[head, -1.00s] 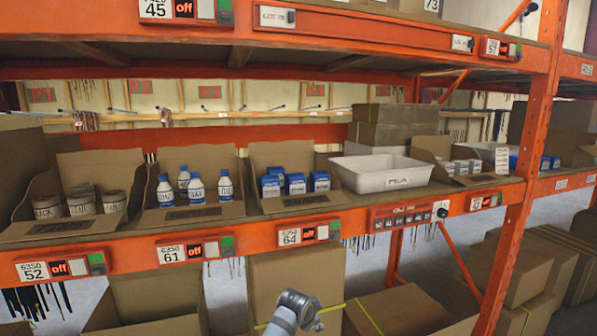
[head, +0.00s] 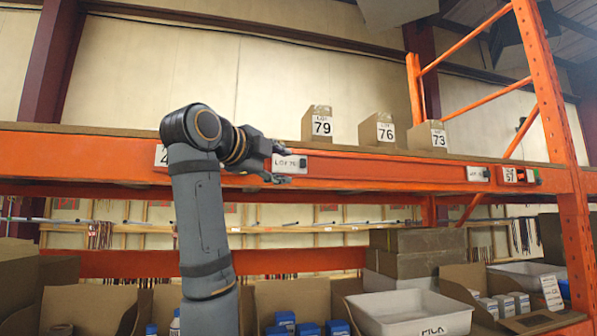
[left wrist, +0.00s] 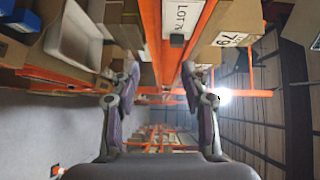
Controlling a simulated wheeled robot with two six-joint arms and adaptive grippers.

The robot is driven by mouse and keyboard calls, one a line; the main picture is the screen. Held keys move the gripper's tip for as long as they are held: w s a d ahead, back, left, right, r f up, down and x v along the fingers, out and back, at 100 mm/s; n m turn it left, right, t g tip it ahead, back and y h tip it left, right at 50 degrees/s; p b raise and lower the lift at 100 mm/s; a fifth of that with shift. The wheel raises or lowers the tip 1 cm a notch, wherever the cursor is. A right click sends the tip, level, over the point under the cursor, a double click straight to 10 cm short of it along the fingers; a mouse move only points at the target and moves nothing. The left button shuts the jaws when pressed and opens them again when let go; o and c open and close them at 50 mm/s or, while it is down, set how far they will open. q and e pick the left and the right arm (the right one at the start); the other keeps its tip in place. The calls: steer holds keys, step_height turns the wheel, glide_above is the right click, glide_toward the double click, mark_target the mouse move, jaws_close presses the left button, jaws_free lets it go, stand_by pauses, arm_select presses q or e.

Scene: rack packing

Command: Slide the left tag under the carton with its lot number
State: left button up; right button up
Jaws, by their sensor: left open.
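The left tag (head: 297,163), a white label with a dark knob at its right end, sits on the orange upper beam. It reads LOT 7 and a last digit I cannot make out; it also shows in the left wrist view (left wrist: 182,17). Cartons LOT 79 (head: 317,124), LOT 76 (head: 377,131) and LOT 73 (head: 428,136) stand on the shelf above. LOT 79 is nearest the left tag. My left gripper (head: 284,165) is open at the tag's left end. In the left wrist view its fingers (left wrist: 158,88) lie either side of the beam line. My right gripper is out of view.
An orange upright (head: 548,90) stands at right. A white pick bin (head: 415,312) and opened cartons are on the shelf below. The shelf left of LOT 79 is clear.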

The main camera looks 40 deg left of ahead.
mark_target(301, 163)
arm_select(q)
steer(key=w+p, duration=0.1)
steer(key=w, duration=0.1)
steer(key=w+a+r+p, duration=0.1)
steer(key=w+p, duration=0.1)
steer(key=w, duration=0.1)
steer(key=w+r+p, duration=0.1)
steer(key=w+p, duration=0.1)
steer(key=shift+w+a+r, duration=0.15)
steer(key=shift+w+r, duration=0.1)
steer(key=shift+w, duration=0.15)
steer(key=shift+w+f+m, duration=0.1)
steer(key=shift+w+m, duration=0.2)
steer(key=shift+w, duration=0.05)
jaws_close()
